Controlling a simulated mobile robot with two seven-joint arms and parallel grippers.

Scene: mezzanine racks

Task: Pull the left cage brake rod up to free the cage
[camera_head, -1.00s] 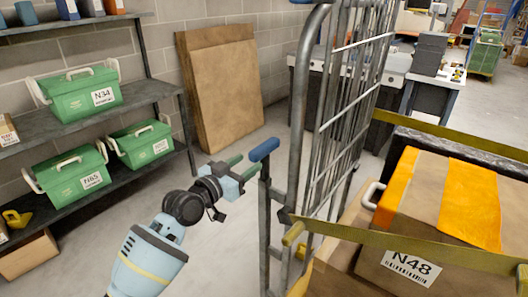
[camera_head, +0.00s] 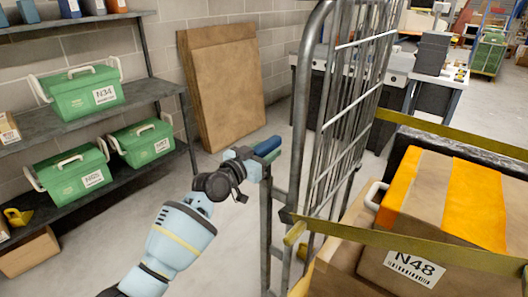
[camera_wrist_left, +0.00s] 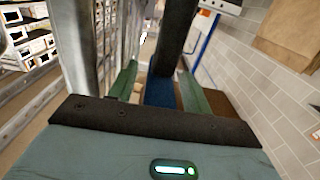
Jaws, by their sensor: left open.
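The roll cage (camera_head: 338,110) stands right of centre with its tall grey frame upright. The left brake rod (camera_head: 265,215) is a grey upright at the cage's left side, topped by a blue handle (camera_head: 264,147). My left gripper (camera_head: 262,152) has come in from the left and is level with the handle. In the left wrist view, the blue handle (camera_wrist_left: 160,92) lies between the two green fingers of my left gripper (camera_wrist_left: 158,88). The fingers are open, with a small gap beside the handle. My right gripper is out of view.
A carton labelled N48 (camera_head: 412,265) with an orange band sits in the cage behind an olive strap (camera_head: 420,248). A shelf rack (camera_head: 160,90) with green boxes (camera_head: 80,92) stands left. Brown boards (camera_head: 222,85) lean on the wall. Floor between rack and cage is clear.

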